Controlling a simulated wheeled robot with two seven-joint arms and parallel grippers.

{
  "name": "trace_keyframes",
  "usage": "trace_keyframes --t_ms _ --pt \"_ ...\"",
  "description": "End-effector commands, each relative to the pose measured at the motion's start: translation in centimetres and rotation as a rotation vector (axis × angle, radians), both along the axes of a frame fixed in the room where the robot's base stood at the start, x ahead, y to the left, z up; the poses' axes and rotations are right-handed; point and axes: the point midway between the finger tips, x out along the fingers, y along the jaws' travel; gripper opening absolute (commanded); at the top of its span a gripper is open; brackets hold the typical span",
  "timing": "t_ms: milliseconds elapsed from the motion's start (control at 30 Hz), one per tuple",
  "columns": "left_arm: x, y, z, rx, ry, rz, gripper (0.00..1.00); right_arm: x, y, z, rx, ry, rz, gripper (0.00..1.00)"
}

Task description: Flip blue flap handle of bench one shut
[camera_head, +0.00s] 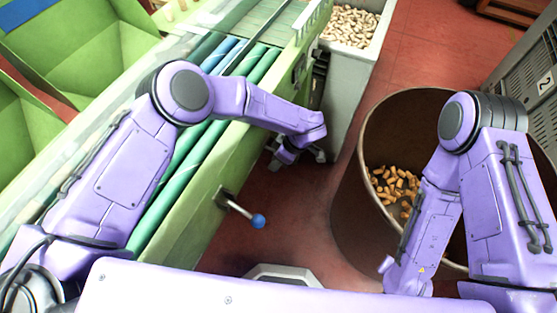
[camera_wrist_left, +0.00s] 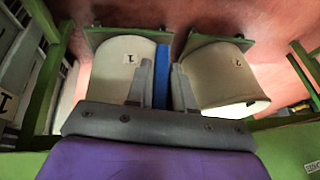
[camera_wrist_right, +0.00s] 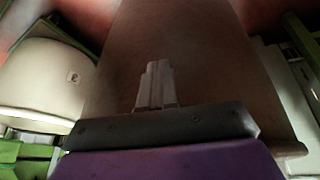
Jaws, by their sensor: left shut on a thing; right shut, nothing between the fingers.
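My left gripper (camera_head: 292,160) is low beside the green bench (camera_head: 190,246), partly hidden by its own wrist in the head view. In the left wrist view, its two grey fingers (camera_wrist_left: 161,88) are shut on an upright blue bar (camera_wrist_left: 161,75), which looks like the blue flap handle. The bar stands between two cream containers, each with a small label. A lever with a blue ball knob (camera_head: 258,221) sticks out from the bench side, apart from the gripper. My right gripper (camera_wrist_right: 157,85) is shut and empty, near the brown barrel; in the head view its fingertips are hard to make out.
The brown barrel (camera_head: 345,190) holds several corks (camera_head: 392,188) and stands under my right arm. A pale bin (camera_head: 345,85) full of light stoppers (camera_head: 350,25) is at the back. A grey cabinet (camera_head: 530,75) stands at the right. Red floor shows between bench and barrel.

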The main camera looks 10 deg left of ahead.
Motion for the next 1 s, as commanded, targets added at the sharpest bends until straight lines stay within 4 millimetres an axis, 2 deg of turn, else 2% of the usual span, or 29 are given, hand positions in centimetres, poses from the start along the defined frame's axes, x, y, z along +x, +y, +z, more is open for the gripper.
trace_keyframes --t_ms 600,1000 --pt "-1.7 0.5 0.3 0.128 0.397 0.003 0.00 0.0 0.0 -4.6 0.000 0.000 0.000 0.00" --pt "-2.0 0.6 0.9 0.158 0.488 0.000 0.00 0.0 0.0 -5.5 0.000 0.000 0.000 0.00"
